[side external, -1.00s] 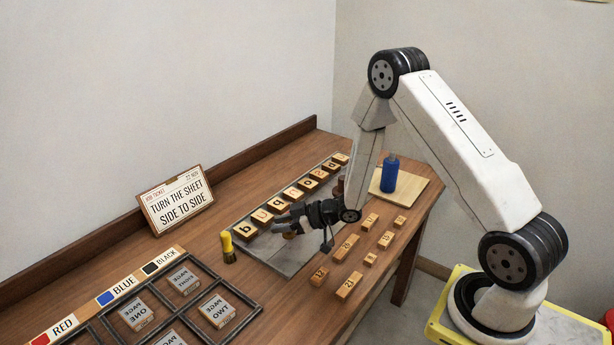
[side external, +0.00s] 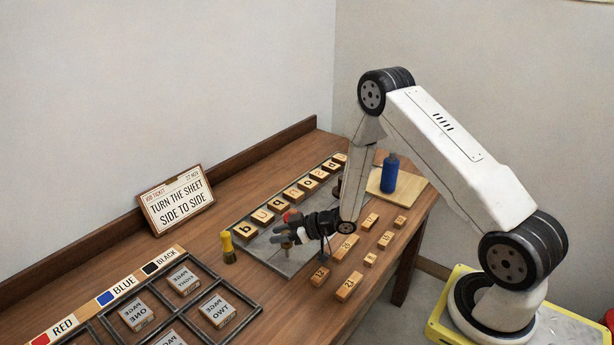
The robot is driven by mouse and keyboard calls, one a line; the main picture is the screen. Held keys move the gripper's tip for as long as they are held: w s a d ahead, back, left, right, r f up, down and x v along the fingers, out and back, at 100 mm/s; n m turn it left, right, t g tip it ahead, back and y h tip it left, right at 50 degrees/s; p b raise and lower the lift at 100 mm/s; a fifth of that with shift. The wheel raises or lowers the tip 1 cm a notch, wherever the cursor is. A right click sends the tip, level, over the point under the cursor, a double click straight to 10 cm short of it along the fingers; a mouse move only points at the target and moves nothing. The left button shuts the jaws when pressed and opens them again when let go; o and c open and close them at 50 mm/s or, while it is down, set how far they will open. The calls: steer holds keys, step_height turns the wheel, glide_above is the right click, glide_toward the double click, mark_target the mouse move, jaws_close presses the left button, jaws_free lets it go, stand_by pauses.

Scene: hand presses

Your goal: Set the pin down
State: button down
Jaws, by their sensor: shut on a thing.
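My gripper (side external: 287,232) is low over the front left part of the grey metal plate (side external: 301,254). It is shut on a small brassy pin (side external: 286,243), which points down from the fingers. The pin is small and partly hidden by the jaws, and I cannot tell whether its lower end touches the plate. A row of wooden letter blocks (side external: 275,205) lies along the plate's back side, behind my gripper.
A yellow-topped tool (side external: 228,248) stands left of the plate. Numbered wooden blocks (side external: 347,247) lie to the right. A blue bottle (side external: 389,174) stands on a board at the back. A dark frame (side external: 232,290) with page blocks is front left. A job ticket (side external: 176,199) leans behind.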

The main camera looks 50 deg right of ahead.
steer(key=shift+f, duration=0.1)
steer(key=shift+c, duration=1.8)
jaws_free()
steer(key=v, duration=1.2)
steer(key=shift+r, duration=0.2)
steer(key=s+a+r+m+g+h, duration=0.6)
steer(key=s+a+r+g, duration=0.3)
steer(key=s, duration=0.2)
steer(key=shift+a+r+h, duration=0.35)
steer(key=shift+a+h, duration=0.05)
